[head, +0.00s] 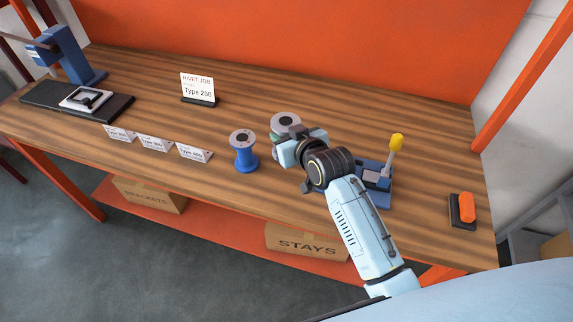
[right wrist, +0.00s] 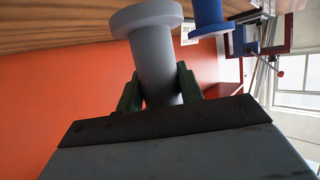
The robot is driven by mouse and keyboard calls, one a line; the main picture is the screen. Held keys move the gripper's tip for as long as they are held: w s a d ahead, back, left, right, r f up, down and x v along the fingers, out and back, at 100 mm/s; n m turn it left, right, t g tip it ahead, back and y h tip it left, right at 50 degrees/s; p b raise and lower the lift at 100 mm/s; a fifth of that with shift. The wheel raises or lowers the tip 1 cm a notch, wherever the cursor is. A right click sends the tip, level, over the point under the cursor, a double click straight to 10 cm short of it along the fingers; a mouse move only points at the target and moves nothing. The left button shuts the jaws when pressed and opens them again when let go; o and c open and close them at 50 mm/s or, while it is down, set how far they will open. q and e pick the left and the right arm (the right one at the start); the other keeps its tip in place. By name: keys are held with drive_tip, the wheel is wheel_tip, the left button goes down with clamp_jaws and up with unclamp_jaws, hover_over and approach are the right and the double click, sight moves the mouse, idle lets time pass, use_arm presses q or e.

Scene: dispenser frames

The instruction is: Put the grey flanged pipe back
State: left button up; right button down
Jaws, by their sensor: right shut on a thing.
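The grey flanged pipe (head: 286,120) is upright at the middle of the wooden bench in the head view, its lower part hidden by my right gripper. My right gripper (head: 283,148) is shut on it. In the right wrist view the grey pipe (right wrist: 158,68) sits between the two green fingers of the right gripper (right wrist: 158,92). I cannot tell whether its base touches the bench. A blue flanged pipe (head: 243,152) stands just left of it, apart, and also shows in the right wrist view (right wrist: 207,14). My left gripper is out of view.
Several small label cards (head: 154,144) line the bench front, left of the blue pipe. A "Rivet job Type 200" sign (head: 198,87) stands behind. A blue fixture with a yellow-knobbed lever (head: 396,144) is right of my gripper. A blue press (head: 68,55) stands far left.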

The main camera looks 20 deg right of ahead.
wheel_tip(320, 180, down, 5)
drive_tip(key=shift+r+b, duration=0.1)
drive_tip(key=shift+b, duration=0.25)
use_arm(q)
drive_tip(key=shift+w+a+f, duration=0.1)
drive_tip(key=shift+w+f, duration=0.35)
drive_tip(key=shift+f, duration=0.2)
use_arm(e)
drive_tip(key=shift+f, duration=1.75)
drive_tip(key=shift+f+b, duration=0.15)
drive_tip(key=shift+b, duration=0.15)
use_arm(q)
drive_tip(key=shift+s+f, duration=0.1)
use_arm(e)
drive_tip(key=c, duration=0.9)
unclamp_jaws()
drive_tip(key=shift+f, duration=0.1)
drive_tip(key=shift+s+r, duration=0.2)
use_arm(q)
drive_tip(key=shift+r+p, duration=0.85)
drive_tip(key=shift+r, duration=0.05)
use_arm(e)
drive_tip(key=v, duration=1.1)
drive_tip(key=shift+s+d+r, duration=0.15)
drive_tip(key=shift+s+r, duration=0.1)
drive_tip(key=shift+s, duration=0.05)
